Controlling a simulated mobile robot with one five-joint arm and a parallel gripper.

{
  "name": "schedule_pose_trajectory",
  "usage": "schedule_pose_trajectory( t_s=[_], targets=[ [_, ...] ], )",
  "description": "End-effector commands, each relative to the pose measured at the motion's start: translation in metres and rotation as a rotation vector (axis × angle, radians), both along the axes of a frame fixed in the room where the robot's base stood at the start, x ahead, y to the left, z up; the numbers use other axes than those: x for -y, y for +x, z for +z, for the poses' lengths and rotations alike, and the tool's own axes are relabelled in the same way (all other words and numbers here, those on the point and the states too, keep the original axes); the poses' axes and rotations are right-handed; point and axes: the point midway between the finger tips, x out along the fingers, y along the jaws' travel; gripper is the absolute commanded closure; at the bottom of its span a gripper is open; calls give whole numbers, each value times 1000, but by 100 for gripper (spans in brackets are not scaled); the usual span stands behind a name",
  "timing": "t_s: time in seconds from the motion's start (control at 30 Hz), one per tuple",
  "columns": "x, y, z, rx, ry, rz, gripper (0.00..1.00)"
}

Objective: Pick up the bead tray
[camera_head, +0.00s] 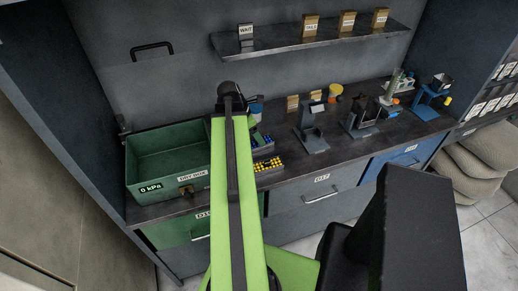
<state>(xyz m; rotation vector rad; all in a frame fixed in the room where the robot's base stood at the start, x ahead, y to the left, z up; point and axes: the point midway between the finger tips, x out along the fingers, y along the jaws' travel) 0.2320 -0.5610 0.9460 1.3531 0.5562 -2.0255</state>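A small dark tray (267,164) with rows of yellow, bead-like pieces lies near the front edge of the dark counter; it looks like the bead tray. My green arm passes just left of it and may hide part of its left side. The dark end of my arm, with my gripper (245,104), is farther back over the counter, apart from the tray. The fingers are too small and dark to show whether they are open or shut.
A green open box (166,160) marked 0 kPa stands left of my arm. A dark tray with blue and green pieces (262,140) lies behind the yellow-filled one. Dark stands (311,135) and a blue stand (428,105) are to the right. A shelf (310,40) hangs above.

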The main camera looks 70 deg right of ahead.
Motion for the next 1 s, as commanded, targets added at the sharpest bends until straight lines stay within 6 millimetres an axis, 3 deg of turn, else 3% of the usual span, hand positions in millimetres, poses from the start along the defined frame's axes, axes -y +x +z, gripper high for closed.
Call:
schedule_pose_trajectory(
  t_s=[0.23, 0.53, 1.0],
  targets=[
    [10, -6, -45, 1, -1, -2, 29],
    [12, -9, -46, 0, 0, -1, 30],
    [12, -10, -46, 1, -1, -2, 92]
  ],
)
